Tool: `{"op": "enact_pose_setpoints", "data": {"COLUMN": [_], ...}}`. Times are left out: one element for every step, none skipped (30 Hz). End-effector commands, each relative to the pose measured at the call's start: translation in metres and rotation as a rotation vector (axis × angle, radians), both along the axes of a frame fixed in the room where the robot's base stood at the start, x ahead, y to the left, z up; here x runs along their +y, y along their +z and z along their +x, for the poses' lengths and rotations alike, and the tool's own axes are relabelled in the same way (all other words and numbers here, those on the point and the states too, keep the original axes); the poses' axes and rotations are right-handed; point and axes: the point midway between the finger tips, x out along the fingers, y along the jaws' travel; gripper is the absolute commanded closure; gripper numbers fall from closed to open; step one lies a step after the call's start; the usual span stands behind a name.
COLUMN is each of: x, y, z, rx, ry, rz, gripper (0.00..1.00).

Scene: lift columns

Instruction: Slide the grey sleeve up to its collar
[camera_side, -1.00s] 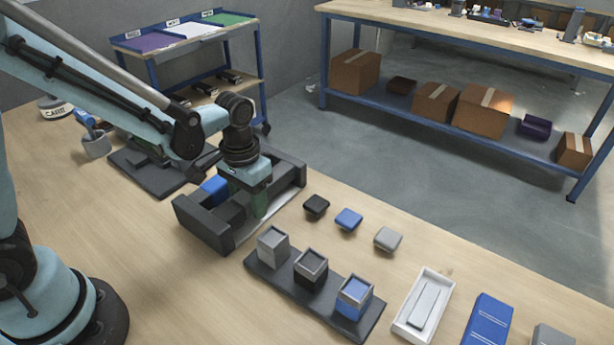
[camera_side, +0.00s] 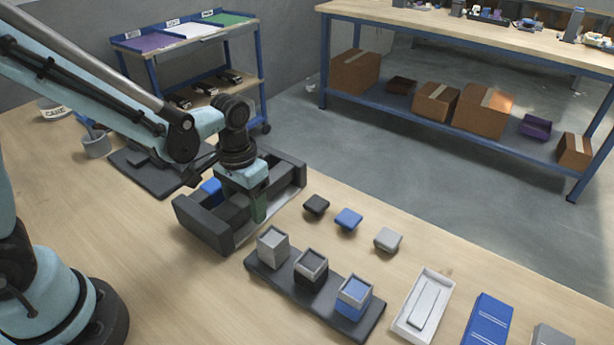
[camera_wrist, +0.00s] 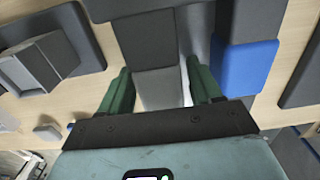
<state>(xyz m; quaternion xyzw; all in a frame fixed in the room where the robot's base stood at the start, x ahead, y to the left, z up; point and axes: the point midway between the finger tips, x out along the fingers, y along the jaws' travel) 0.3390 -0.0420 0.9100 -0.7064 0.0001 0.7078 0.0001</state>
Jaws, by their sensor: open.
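My gripper (camera_side: 255,208) points down inside a dark fixture (camera_side: 203,225) on the table. In the wrist view, my gripper (camera_wrist: 160,88) is open, with one green finger on each side of a grey block (camera_wrist: 158,90) that appears to be the grey sleeve. Narrow gaps seem to show beside it. A darker grey part (camera_wrist: 148,40) adjoins it at the far side; I cannot tell whether this is the collar. A blue sleeve (camera_wrist: 245,66) is right of the fingers and partly shows in the side view (camera_side: 211,187). My gripper hides the grey sleeve in the side view.
A dark rack (camera_side: 262,272) with grey, black and blue boxes stands in front of the fixture. Black (camera_side: 316,204), blue (camera_side: 348,218) and grey (camera_side: 387,240) caps lie to the right. A white tray (camera_side: 400,328) is farther right. A dark plate (camera_side: 150,178) lies left of the fixture.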

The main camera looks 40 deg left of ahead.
Motion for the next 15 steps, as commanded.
{"op": "enact_pose_setpoints", "data": {"x": [0.000,0.000,0.000,0.000,0.000,0.000,0.000,0.000,0.000,0.000,0.000,0.000,0.000,0.000,0.000], "y": [0.000,0.001,0.003,0.005,0.007,0.010,0.013,0.015,0.019,0.021,0.024,0.027,0.029,0.032,0.035], "z": [0.000,0.000,0.000,0.000,0.001,0.001,0.000,0.001,0.000,0.000,0.000,0.000,0.000,0.000,0.001], "rx": [-0.001,-0.001,-0.001,-0.001,-0.001,-0.001,-0.001,-0.001,-0.002,-0.002,-0.002,-0.002,-0.002,-0.002,-0.002], "ry": [0.000,0.000,0.000,0.000,0.000,0.000,0.000,0.000,0.000,0.000,0.000,0.000,0.000,0.000,0.000], "rz": [0.000,0.000,0.000,0.000,0.000,0.000,0.000,0.000,0.000,0.000,0.000,0.000,0.000,0.000,0.000], "gripper": [0.36,0.36,0.36,0.36,0.36,0.36,0.36,0.36,0.36,0.36,0.36,0.36,0.36,0.36,0.36]}}
